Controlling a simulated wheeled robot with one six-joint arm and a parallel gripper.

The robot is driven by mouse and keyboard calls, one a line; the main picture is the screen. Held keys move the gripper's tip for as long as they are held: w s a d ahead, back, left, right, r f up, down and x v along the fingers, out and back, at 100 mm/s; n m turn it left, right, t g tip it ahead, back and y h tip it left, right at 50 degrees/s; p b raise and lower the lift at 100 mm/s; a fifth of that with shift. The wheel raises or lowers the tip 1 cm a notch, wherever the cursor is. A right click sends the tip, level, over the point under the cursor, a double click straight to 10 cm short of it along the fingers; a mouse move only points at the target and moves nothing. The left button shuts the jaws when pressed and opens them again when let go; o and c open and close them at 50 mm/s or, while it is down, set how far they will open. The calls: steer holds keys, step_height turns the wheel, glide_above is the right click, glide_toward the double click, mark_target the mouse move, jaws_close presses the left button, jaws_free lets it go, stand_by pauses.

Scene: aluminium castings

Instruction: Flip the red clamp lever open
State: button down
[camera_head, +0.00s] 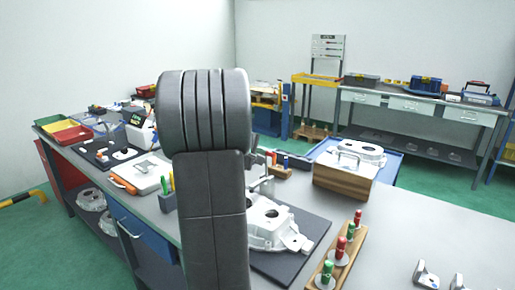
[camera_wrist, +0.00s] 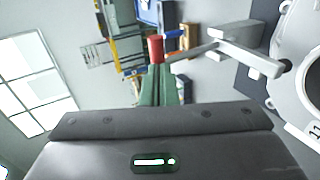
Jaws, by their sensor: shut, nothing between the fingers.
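In the wrist view, the red grip of the clamp lever (camera_wrist: 156,48) shows just beyond the fingertips, with a pale metal arm running from it to the right. My gripper (camera_wrist: 157,68) has green fingers that are together and empty. The fingertips overlap the lower end of the red grip in the picture; I cannot tell if they touch. The grey clamp (camera_head: 262,182) partly shows in the head view, beside the white casting (camera_head: 270,232) on a dark mat. My arm hides the gripper and the red grip there.
A wooden rack (camera_head: 337,262) with red and green-handled tools stands right of the mat. A wooden block (camera_head: 340,182) and another casting (camera_head: 360,152) are behind. Small metal brackets (camera_head: 425,275) lie at the front right. Bare bench top shows between them.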

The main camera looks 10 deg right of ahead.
steer(key=w+d+p, duration=0.1)
steer(key=p, duration=0.2)
steer(key=w+d+r+g+y+p, duration=0.1)
steer(key=p, duration=0.3)
steer(key=shift+w+d+r, duration=0.1)
steer(key=shift+w+d, duration=0.2)
steer(key=w+d+f+g+y+p, duration=0.2)
steer(key=w+d+f+p, duration=0.2)
steer(key=w+d, duration=0.3)
steer(key=shift+w+d+f, duration=0.2)
steer(key=shift+d+f, duration=0.1)
steer(key=shift+f, duration=0.35)
steer(key=shift+f, duration=0.1)
stand_by(0.7)
steer(key=b+v, duration=0.2)
steer(key=v, duration=1.1)
steer(key=shift+r, duration=0.3)
